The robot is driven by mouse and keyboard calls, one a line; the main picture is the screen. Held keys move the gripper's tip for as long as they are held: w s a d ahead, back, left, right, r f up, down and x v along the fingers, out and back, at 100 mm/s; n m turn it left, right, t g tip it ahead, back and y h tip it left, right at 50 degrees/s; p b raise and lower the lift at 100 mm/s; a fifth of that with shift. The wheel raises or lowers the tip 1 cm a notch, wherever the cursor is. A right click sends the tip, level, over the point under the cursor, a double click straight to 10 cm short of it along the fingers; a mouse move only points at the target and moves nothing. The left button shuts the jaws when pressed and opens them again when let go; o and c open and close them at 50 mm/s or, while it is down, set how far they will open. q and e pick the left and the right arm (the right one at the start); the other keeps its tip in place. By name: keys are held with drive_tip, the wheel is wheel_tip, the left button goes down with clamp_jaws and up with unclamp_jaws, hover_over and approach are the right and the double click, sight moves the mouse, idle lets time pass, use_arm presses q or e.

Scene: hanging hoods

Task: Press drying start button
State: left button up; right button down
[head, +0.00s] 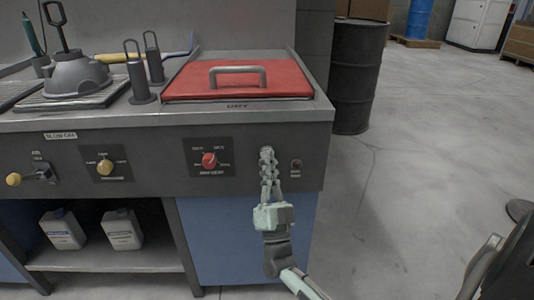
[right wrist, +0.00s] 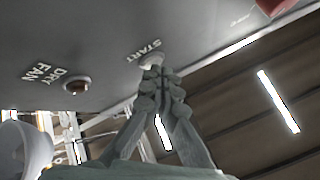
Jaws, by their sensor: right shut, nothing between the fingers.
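My right gripper (head: 267,155) is shut and empty, its fingertips up at the right end of the grey control panel (head: 130,180). In the right wrist view the closed fingertips (right wrist: 158,75) are at a pale round button (right wrist: 150,62) beside the word START. They cover part of it, and I cannot tell whether it is pressed in. In the head view the gripper hides most of that button. A small dark reddish round fitting (head: 296,164) sits just to its right; in the right wrist view this fitting (right wrist: 77,86) is labelled DRY FAN. My left gripper is not in view.
A red lid (head: 240,86) with a grey handle lies on the DRY section above. A red knob (head: 209,160) and yellow knob (head: 105,167) are left of the gripper. A black drum (head: 357,75) stands behind right. The floor (head: 410,180) right of the bench is largely clear.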

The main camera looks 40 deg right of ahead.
drive_tip(key=shift+w+d, duration=0.1)
idle(0.5)
drive_tip(key=shift+s+a+p, duration=0.3)
drive_tip(key=shift+s+a, duration=0.15)
drive_tip(key=shift+s, duration=0.25)
drive_tip(key=s+a, duration=0.1)
drive_tip(key=s+p, duration=0.1)
drive_tip(key=s, duration=0.1)
drive_tip(key=s+a, duration=0.1)
drive_tip(key=shift+s+a+p, duration=0.15)
drive_tip(key=shift+a+p, duration=0.15)
drive_tip(key=shift+y, duration=0.3)
idle(0.4)
